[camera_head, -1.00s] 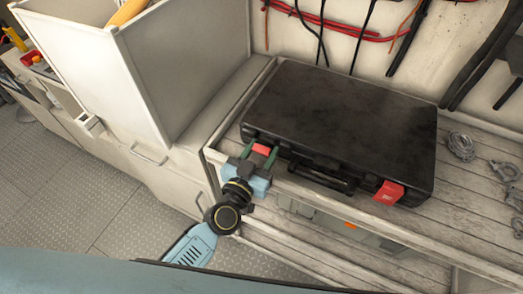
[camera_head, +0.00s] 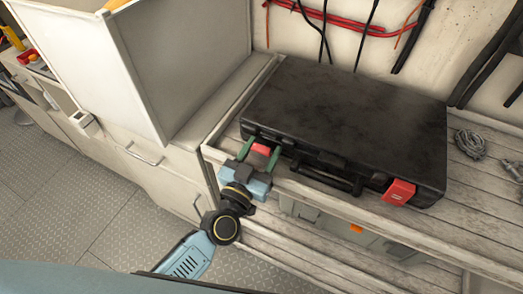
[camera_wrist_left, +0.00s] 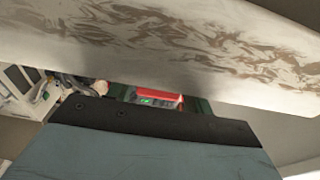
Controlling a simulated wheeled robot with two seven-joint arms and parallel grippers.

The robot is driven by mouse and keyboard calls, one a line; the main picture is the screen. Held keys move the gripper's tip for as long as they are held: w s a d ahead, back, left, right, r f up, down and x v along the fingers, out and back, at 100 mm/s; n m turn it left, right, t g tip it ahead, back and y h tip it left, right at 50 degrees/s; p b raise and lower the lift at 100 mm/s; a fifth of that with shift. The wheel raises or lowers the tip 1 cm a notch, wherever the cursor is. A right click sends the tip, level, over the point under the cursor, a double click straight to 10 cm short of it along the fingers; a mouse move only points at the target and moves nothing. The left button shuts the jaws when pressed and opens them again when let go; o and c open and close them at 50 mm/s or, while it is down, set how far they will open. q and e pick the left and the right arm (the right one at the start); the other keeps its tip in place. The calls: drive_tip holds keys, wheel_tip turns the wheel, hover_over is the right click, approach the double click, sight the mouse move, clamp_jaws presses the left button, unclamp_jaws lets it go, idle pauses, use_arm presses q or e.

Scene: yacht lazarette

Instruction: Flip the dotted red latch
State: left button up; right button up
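A black hard case (camera_head: 345,120) lies flat and closed on a slatted bench, its handle (camera_head: 325,178) facing front. Two red latches sit on its front edge. The left latch (camera_head: 261,149) is partly hidden by my left gripper. The right latch (camera_head: 399,192) is in clear view and carries small pale marks; I cannot tell dots on either in the head view. My left gripper (camera_head: 259,156) is open, its green fingers on either side of the left latch. Whether they touch it is unclear. The wrist view shows a red latch (camera_wrist_left: 158,96) just beyond the gripper body. My right gripper is not in view.
The bench's front rail (camera_head: 370,212) runs just below the case. A tall white box (camera_head: 185,65) stands to the left. Shackles and wire (camera_head: 470,143) lie right of the case. Cables hang on the back wall.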

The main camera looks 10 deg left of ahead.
use_arm(q)
drive_tip(key=shift+o, duration=1.3)
drive_tip(key=shift+s, duration=0.1)
drive_tip(key=v, duration=1.3)
drive_tip(key=shift+s, duration=0.1)
